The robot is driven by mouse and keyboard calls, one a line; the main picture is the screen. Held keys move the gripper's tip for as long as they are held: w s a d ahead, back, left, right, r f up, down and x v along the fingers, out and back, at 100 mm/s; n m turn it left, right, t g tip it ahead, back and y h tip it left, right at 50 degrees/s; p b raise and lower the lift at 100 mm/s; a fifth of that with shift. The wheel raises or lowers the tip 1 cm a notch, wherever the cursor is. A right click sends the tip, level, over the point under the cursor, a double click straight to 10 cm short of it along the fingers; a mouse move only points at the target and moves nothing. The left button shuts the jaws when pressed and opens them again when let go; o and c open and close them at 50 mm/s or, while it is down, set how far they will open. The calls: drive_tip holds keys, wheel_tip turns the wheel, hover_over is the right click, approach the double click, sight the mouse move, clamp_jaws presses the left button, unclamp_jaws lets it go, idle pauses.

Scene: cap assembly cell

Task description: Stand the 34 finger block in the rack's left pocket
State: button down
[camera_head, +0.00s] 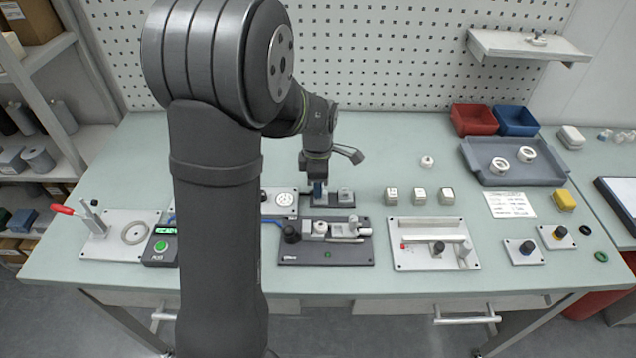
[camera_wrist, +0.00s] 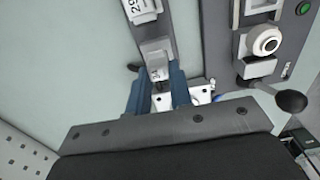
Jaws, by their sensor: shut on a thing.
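My gripper (camera_head: 319,190) points down over the left part of the dark rack (camera_head: 330,205). In the wrist view its two blue fingers (camera_wrist: 158,82) are shut on a light grey block (camera_wrist: 156,50), whose small dark marking looks like 34. The held block is upright at the end of the rack (camera_wrist: 165,28); I cannot tell whether its base rests on the pocket floor. Another grey block (camera_head: 345,195) stands in the rack's right pocket; in the wrist view this block (camera_wrist: 141,9) is marked 29. In the head view the fingers mostly hide the held block.
A dark fixture plate (camera_head: 325,254) with a black knob and clamp lies just in front of the rack. Several small grey blocks (camera_head: 419,196) stand to the right, behind a light fixture plate (camera_head: 433,257). A white plate (camera_head: 280,203) lies close on the left.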

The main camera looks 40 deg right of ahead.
drive_tip(key=shift+f, duration=0.45)
idle(0.3)
drive_tip(key=c, duration=1.2)
unclamp_jaws()
wheel_tip(320, 180, up, 18)
drive_tip(key=shift+f, duration=0.25)
drive_tip(key=shift+f, duration=0.1)
wheel_tip(320, 180, down, 17)
drive_tip(key=shift+f, duration=0.2)
drive_tip(key=shift+r, duration=0.15)
drive_tip(key=shift+r, duration=0.1)
